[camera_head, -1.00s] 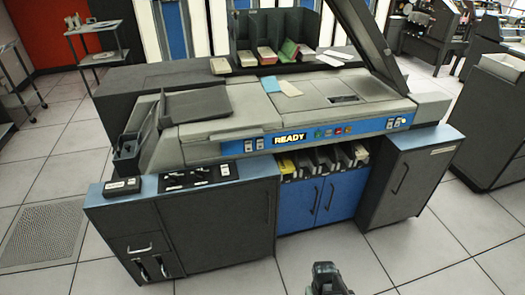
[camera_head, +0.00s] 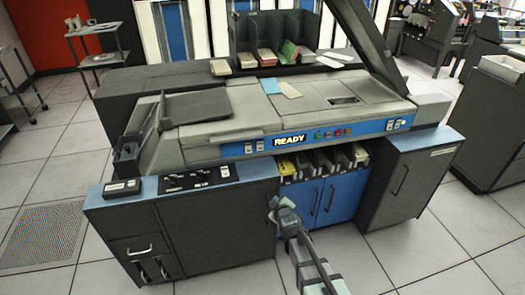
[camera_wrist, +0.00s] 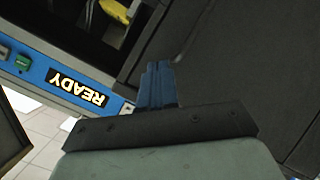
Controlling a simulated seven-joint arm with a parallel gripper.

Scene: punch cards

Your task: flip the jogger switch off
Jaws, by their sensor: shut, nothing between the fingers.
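The card machine has a blue front strip with a lit READY sign (camera_head: 289,141). A pair of pale rocker switches (camera_head: 254,146) sits left of the sign, and another pair (camera_head: 396,124) sits at the strip's right end. A black switch panel (camera_head: 187,179) lies on the lower left ledge. The labels are too small to read, so I cannot tell which is the jogger switch. My gripper (camera_head: 273,204) is shut and empty, in front of the left cabinet's right edge, below the strip. In the wrist view its blue fingers (camera_wrist: 158,85) are together, beside the upside-down READY sign (camera_wrist: 76,88).
A small black box (camera_head: 121,187) stands on the ledge left of the switch panel. Blue cabinet doors (camera_head: 320,203) and a slotted card bay (camera_head: 322,160) are under the strip. Open floor lies in front of the machine.

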